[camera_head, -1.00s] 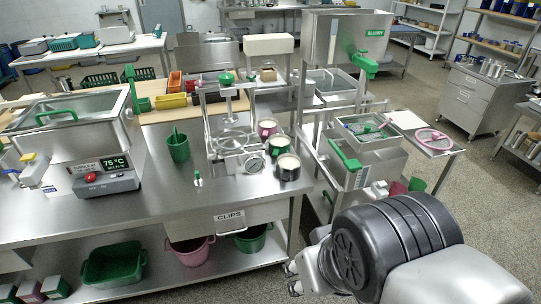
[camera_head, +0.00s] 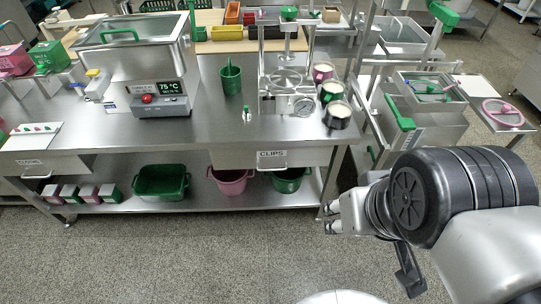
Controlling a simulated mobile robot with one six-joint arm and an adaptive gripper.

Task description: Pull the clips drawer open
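The clips drawer (camera_head: 233,157) is a steel drawer under the right part of the steel worktable, with a label reading CLIPS and a pale bar handle (camera_head: 272,166) on its front. It looks shut. My gripper (camera_head: 328,216) is at the end of my arm, to the right of and lower in the picture than the handle, apart from it. It is small and partly hidden by the wrist, and I cannot tell whether its fingers are open or shut.
A second drawer (camera_head: 38,168) is at the left. Green tubs and a pink bucket (camera_head: 231,181) stand on the lower shelf (camera_head: 110,205). The worktable (camera_head: 205,125) carries a tank with a 75 °C display (camera_head: 168,87). The floor (camera_head: 190,265) in front is clear.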

